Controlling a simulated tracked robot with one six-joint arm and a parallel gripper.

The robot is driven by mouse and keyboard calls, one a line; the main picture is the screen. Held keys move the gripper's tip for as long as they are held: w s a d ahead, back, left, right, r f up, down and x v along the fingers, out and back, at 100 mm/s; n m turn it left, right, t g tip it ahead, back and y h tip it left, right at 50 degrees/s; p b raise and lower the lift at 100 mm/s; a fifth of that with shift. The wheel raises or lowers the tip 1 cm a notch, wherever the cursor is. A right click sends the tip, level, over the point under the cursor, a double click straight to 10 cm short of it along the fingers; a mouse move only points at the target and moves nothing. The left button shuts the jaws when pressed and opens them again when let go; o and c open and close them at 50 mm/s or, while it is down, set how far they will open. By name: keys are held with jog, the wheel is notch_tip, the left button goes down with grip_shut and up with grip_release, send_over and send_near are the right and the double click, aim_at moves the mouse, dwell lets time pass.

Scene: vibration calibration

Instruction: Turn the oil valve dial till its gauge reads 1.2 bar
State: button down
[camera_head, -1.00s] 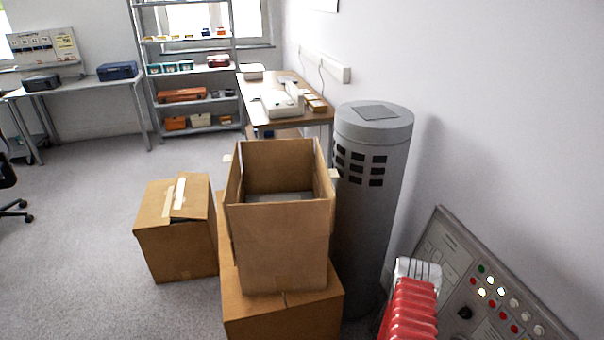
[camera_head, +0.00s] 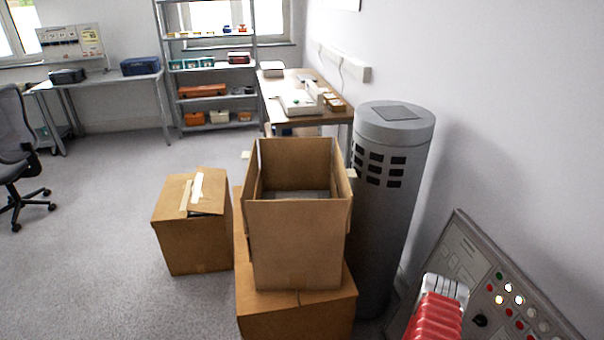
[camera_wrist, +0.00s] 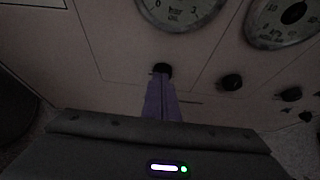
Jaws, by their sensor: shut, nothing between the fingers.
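In the dim wrist view, a pale panel (camera_wrist: 110,45) carries a round gauge (camera_wrist: 181,12) at the top, with 0, 3 and a small "bar" label showing. Its upper part is cut off and I cannot read its needle. A small black knob (camera_wrist: 162,69) sits below this gauge. My gripper (camera_wrist: 163,83) is shut and empty, its purple-lit fingers pointing at this knob; I cannot tell whether they touch it. No readable label shows which knob is the oil valve dial. My gripper is not in the head view.
A second gauge (camera_wrist: 284,20) and more black knobs (camera_wrist: 232,81) lie right. In the head view, a lit control panel (camera_head: 487,285) leans by the wall beside a red ribbed object (camera_head: 436,318). Cardboard boxes (camera_head: 297,240) and a grey cylinder (camera_head: 392,210) stand nearby. Floor at left is open.

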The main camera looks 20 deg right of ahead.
jog(key=d, duration=0.4)
jog(key=shift+s+f, duration=0.3)
jog(key=shift+f, duration=0.1)
jog(key=shift+a+f, duration=0.1)
jog(key=shift+s, duration=0.55)
dwell(0.9)
jog(key=shift+r, duration=0.4)
dwell(0.3)
jog(key=a, duration=0.4)
jog(key=a+r, duration=0.1)
jog(key=shift+w+a+r, duration=0.1)
jog(key=shift+w+a, duration=0.3)
